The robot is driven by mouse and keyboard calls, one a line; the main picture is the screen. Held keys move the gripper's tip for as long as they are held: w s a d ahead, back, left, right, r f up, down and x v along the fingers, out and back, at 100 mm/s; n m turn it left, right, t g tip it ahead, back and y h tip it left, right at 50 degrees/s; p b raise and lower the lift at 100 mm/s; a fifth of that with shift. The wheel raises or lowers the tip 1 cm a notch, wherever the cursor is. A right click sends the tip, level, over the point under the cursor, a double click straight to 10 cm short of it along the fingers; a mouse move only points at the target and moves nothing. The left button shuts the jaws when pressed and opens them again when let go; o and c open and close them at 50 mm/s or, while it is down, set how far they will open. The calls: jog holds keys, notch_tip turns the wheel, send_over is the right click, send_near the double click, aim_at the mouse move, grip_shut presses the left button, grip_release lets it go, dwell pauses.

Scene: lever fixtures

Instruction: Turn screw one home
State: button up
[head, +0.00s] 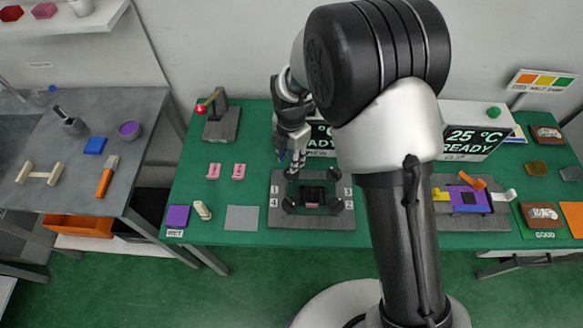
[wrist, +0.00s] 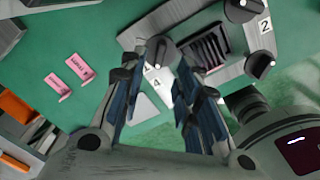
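The grey fixture (head: 311,221) lies on the green table with a dark ribbed block in its middle and a dark knob-like screw near each corner. My gripper (head: 294,168) points down at the fixture's back left screw. In the wrist view my gripper (wrist: 160,62) is open, its blue-grey fingers apart, with one dark screw (wrist: 161,50) showing between the tips. Contact cannot be told. Other screws (wrist: 258,65) are clear of the fingers.
Two pink pieces (head: 213,172) and a grey square (head: 242,218) lie left of the fixture. A lever stand (head: 221,122) is behind left. Display boxes (head: 475,138) stand behind. A purple part in a fixture (head: 468,199) is right of my arm, which hides the table between.

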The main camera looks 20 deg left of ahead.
notch_tip(320, 180, down, 5)
jog(key=shift+f+b, duration=0.15)
jog(key=shift+b, duration=0.3)
jog(key=shift+c, duration=0.5)
grip_shut()
